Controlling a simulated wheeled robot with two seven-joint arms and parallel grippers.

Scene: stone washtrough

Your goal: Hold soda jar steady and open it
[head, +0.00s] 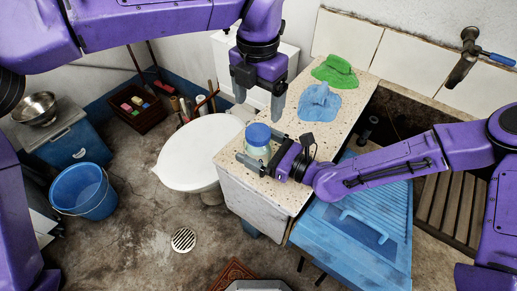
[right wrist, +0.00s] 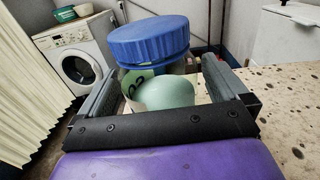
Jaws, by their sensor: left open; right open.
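The soda jar (head: 257,150) stands upright near the front left corner of the speckled counter (head: 228,156). It is clear, with pale green contents, and its blue lid (head: 258,134) is on. My right gripper (head: 262,147) is open, with one finger on each side of the jar. In the right wrist view the jar (right wrist: 165,92) and its ribbed blue lid (right wrist: 150,40) show between the fingers, with a visible gap at the right finger; contact at the left is unclear. My left gripper (head: 258,101) is open and empty, pointing down above and behind the jar.
Green (head: 335,71) and blue (head: 319,101) cloths lie farther back on the counter. A blue washboard (head: 365,220) leans at the trough on the right, below a tap (head: 465,58).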

